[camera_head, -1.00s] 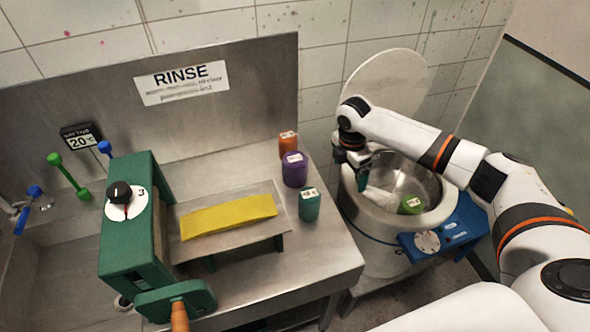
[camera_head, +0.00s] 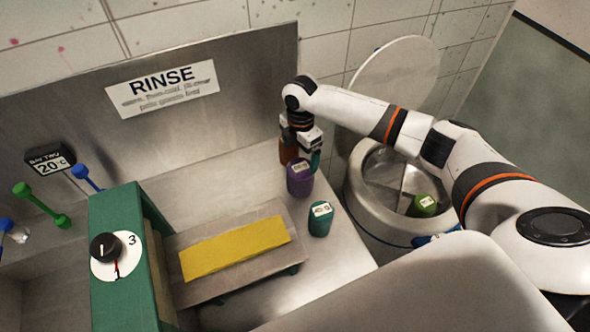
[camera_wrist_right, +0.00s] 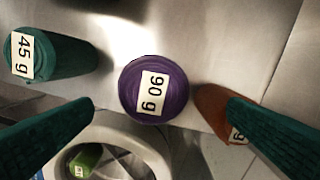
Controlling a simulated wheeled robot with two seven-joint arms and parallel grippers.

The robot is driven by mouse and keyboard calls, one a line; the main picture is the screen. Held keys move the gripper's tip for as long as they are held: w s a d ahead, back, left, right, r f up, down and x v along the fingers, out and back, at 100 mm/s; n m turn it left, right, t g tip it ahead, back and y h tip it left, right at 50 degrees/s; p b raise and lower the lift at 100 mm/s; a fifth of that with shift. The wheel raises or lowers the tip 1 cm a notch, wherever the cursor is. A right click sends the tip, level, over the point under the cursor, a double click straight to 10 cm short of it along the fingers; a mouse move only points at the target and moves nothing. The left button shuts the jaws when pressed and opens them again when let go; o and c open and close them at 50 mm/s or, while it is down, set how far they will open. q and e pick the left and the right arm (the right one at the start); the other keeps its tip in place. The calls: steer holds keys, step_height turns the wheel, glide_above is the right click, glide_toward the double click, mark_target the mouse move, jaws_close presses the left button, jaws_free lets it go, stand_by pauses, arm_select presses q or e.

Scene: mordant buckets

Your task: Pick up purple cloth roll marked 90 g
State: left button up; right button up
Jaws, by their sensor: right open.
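The purple cloth roll (camera_head: 300,180) stands upright on the steel counter, with a white label on top. In the right wrist view the purple roll (camera_wrist_right: 154,90) shows its label reading 90 g, ahead of and between the two green fingers. My right gripper (camera_head: 301,150) is open and empty, above and just behind the purple roll in the head view. In the wrist view its fingers (camera_wrist_right: 160,120) are spread wide, and the right finger overlaps the orange-brown roll (camera_wrist_right: 212,108). My left gripper is not in view.
A teal roll (camera_head: 320,220) marked 45 g (camera_wrist_right: 50,55) stands close by. The orange-brown roll (camera_head: 287,152) is partly hidden by my gripper. A yellow cloth (camera_head: 235,248) lies on a metal tray beside the green machine (camera_head: 125,260). The round drum (camera_head: 375,200) holds a green roll (camera_head: 424,205).

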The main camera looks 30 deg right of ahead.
mark_target(301, 166)
steer(key=f+b, duration=0.1)
steer(key=f, duration=0.1)
steer(key=f+b, duration=0.1)
steer(key=b, duration=0.1)
steer(key=s+f+b, duration=0.1)
steer(key=f, duration=0.1)
steer(key=shift+f+b, duration=0.35)
steer(key=shift+w+f, duration=0.15)
steer(key=shift+f, duration=0.05)
steer(key=shift+f+b, duration=0.2)
steer(key=shift+b, duration=0.2)
step_height(301, 166, down, 5)
steer(key=b, duration=0.5)
steer(key=shift+a+r+b, duration=0.1)
steer(key=shift+b, duration=0.2)
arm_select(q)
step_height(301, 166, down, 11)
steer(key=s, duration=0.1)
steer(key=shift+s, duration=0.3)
arm_select(e)
steer(key=shift+r, duration=0.15)
steer(key=c, duration=1.2)
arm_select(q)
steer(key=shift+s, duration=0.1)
arm_select(e)
steer(key=shift+c, duration=0.3)
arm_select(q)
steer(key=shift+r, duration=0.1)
arm_select(e)
steer(key=shift+r, duration=0.15)
